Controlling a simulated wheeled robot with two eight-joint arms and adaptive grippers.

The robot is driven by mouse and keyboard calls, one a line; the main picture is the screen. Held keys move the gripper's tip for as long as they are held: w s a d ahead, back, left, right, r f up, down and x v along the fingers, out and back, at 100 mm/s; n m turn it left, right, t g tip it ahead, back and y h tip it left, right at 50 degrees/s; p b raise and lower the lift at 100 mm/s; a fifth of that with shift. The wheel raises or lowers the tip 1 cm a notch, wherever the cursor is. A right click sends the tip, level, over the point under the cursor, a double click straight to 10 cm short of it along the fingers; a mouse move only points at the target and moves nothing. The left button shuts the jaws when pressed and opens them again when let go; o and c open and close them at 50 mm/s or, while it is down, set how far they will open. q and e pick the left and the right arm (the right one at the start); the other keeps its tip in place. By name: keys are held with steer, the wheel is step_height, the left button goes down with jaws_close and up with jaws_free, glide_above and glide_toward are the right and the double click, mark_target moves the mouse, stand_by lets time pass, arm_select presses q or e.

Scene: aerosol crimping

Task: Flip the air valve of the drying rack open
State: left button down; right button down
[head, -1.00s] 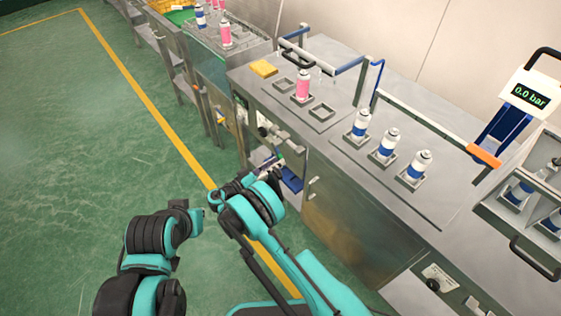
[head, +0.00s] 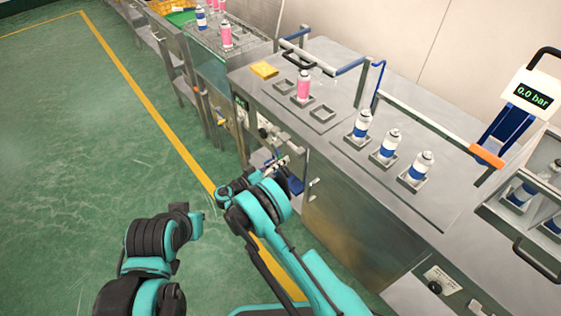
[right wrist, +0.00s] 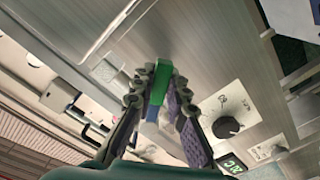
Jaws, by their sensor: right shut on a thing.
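My right gripper (head: 277,163) is at the front of the steel bench, beside its low panel. In the right wrist view its fingers (right wrist: 156,80) are closed around a green piece (right wrist: 156,90), which looks like the handle of the air valve. A blue patch (right wrist: 152,112) shows just below it between the fingers.
A knob (right wrist: 228,126) on a white plate and a green-lit display (right wrist: 232,164) sit close to the right fingers. Blue-banded cans (head: 388,145) and a pink can (head: 303,86) stand on the bench top. A yellow cloth (head: 264,69) lies there. The green floor at left is clear.

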steer(key=n, duration=0.1)
steer(key=s+r+n, duration=0.1)
steer(key=n, duration=0.1)
steer(key=d+r+n, duration=0.1)
steer(key=n, duration=0.1)
steer(key=shift+s+r, duration=0.15)
steer(key=shift+s, duration=0.15)
steer(key=shift+s+d+r+n, duration=0.1)
steer(key=shift+r+n, duration=0.4)
steer(key=shift+n, duration=0.45)
steer(key=shift+s+d+r+n, duration=0.1)
steer(key=shift+r+n, duration=0.4)
steer(key=shift+n, duration=0.5)
steer(key=shift+s+d+r+n, duration=0.1)
steer(key=shift+r+n, duration=0.4)
steer(key=shift+n, duration=0.45)
steer(key=c, duration=1.5)
jaws_free()
